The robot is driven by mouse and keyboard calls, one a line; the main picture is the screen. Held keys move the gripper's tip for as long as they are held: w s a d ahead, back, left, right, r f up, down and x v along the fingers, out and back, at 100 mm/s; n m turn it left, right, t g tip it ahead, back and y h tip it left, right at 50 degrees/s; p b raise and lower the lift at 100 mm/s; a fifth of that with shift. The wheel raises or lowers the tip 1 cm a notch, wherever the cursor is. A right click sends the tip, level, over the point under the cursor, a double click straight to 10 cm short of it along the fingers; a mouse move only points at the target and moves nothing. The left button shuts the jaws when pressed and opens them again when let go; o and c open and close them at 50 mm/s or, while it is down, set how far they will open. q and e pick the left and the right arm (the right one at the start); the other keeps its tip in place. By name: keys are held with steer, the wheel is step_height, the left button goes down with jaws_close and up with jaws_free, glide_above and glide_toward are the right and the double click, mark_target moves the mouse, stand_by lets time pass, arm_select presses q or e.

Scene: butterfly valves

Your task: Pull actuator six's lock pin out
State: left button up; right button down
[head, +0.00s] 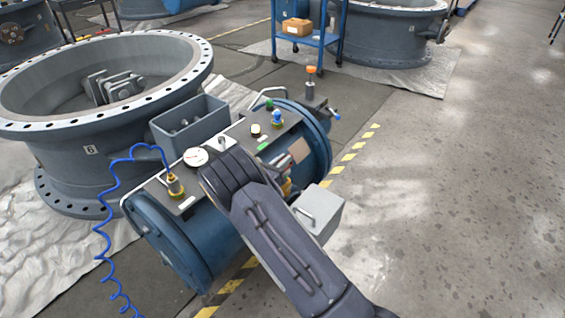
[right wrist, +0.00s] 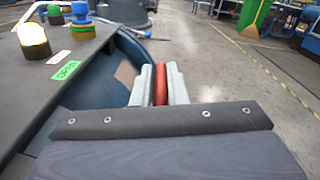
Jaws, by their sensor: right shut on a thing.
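The actuator (head: 318,150) is a blue horizontal cylinder with a dark top plate, beside a large grey flanged valve body (head: 62,160) marked with a single digit that looks like 6. My right gripper (head: 285,178) reaches down to the actuator's near side, mostly hidden behind my forearm in the head view. In the right wrist view its two pale fingers (right wrist: 159,88) are shut on a red upright piece (right wrist: 160,84), which looks like the lock pin's handle. The pin's lower part and its hole are hidden. My left gripper is not in view.
The top plate carries a gauge (head: 196,157), a brass fitting with a blue coiled hose (head: 112,185), and coloured knobs. An orange-capped post (head: 311,82) stands at the far end. A grey box (head: 322,212) sits beside my forearm. The floor at right is clear.

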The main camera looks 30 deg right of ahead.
steer(key=shift+d+r, duration=0.1)
steer(key=shift+r, duration=0.1)
steer(key=c, duration=1.5)
jaws_free()
steer(key=p+v, duration=0.1)
steer(key=v, duration=0.7)
steer(key=shift+f, duration=0.1)
